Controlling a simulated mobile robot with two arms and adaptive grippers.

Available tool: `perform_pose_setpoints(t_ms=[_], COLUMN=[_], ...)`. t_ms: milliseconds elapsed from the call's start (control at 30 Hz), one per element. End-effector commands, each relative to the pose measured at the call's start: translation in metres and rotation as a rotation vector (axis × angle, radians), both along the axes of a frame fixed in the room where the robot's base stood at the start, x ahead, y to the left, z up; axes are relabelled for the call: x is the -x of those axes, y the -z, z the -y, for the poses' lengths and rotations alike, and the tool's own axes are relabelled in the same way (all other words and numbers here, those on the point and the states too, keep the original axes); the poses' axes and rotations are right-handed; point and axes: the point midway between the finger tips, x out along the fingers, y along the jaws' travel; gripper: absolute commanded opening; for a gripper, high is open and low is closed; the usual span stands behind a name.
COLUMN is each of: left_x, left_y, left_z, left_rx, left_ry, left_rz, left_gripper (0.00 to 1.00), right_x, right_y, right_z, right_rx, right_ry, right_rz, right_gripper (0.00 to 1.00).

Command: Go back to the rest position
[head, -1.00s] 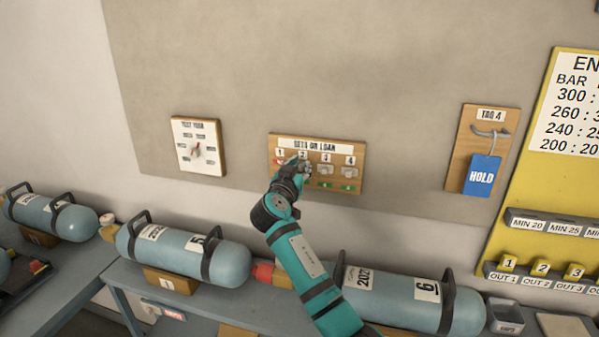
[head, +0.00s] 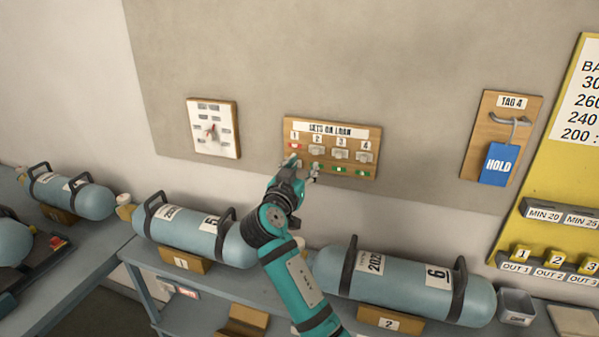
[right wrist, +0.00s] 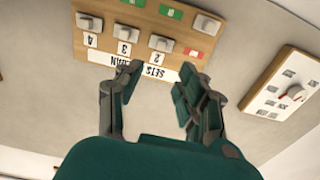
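My right gripper (head: 304,168) is in front of the lower left part of the "SETS ON LOAN" board (head: 332,129). In the right wrist view the gripper (right wrist: 155,92) has its two fingers apart with nothing between them, and the board (right wrist: 120,62) lies beyond the fingertips, upside down. The board carries numbered switches, with a red mark under number 1 and green marks under others. Whether a fingertip touches the board is hard to tell, but a gap seems to show. My left gripper is in neither view.
Blue cylinders (head: 190,232) and (head: 400,287) lie on wooden cradles on the bench below. A dial board (head: 213,128) hangs left of the loan board. A blue HOLD tag (head: 499,164) hangs at right, beside a yellow board (head: 558,185). The wall above is clear.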

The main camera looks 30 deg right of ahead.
Motion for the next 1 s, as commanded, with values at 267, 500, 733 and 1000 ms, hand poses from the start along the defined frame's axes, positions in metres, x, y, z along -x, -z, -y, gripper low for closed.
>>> perform_pose_setpoints(t_ms=[267,500,733,1000], left_x=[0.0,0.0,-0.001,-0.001], left_y=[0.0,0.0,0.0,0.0], left_z=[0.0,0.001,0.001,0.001], left_rx=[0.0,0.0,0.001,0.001], left_ry=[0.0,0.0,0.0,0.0], left_rz=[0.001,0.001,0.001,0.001], left_gripper=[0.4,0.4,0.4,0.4], right_x=[0.013,0.013,0.013,0.051], right_y=[0.0,0.0,0.0,0.089], right_z=[-0.016,-0.016,-0.016,-0.02], right_rx=[0.001,0.001,0.001,-0.085], right_ry=[-0.001,-0.001,-0.001,-0.072], right_rz=[-0.001,-0.001,-0.001,-0.225], right_gripper=[0.38,0.38,0.38,0.38])
